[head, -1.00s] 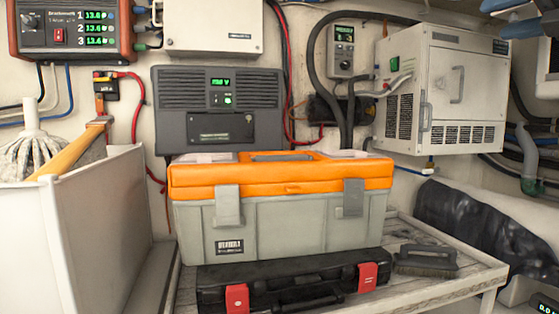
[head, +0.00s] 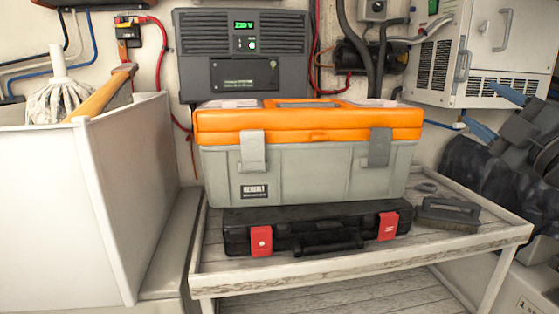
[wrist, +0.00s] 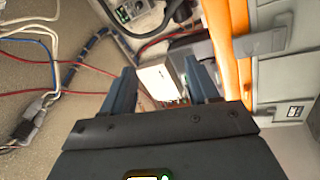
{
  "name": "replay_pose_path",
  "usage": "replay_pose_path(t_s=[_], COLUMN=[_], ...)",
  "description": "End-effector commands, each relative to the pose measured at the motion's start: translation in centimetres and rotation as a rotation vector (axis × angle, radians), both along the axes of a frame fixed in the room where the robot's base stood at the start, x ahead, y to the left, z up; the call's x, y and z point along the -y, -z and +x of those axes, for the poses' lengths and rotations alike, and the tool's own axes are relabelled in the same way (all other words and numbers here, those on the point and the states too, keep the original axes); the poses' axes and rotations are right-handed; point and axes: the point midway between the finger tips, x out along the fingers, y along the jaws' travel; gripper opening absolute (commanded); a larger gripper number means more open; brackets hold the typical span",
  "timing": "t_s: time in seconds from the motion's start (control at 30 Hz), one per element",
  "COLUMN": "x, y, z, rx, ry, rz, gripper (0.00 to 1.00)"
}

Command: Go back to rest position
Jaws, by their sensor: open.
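My gripper (head: 482,105) is at the right edge of the head view, in front of the wall gear, with its two blue fingers spread apart. In the wrist view my gripper (wrist: 160,78) is open, with nothing held between the fingers. A white box on the wall shows beyond the gap. The orange lid of the toolbox (wrist: 228,40) stands to the right of the fingers in the wrist view, on its side there. In the head view the grey and orange toolbox (head: 310,170) is left of my gripper and apart from it.
The toolbox rests on a black case (head: 235,232) with red latches, on a slatted table (head: 360,272). A brush (head: 447,215) lies at its right. A white bin (head: 75,200) with a mop (head: 60,100) stands left. A grey inverter (head: 242,55) and white cabinet (head: 475,50) hang behind.

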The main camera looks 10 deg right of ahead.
Motion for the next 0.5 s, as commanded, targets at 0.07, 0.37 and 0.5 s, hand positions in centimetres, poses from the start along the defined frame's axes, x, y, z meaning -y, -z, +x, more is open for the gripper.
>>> replay_pose_path(t_s=[0.07, 0.37, 0.5], x=[-1.5, -6.5, -9.0], y=[3.4, 14.3, 19.0], z=[-0.4, -4.0, -6.8], rx=[-0.012, -0.059, -0.092], ry=[-0.016, -0.039, -0.038], rz=[0.119, 0.509, 0.664], gripper=[0.60, 0.60, 0.60])
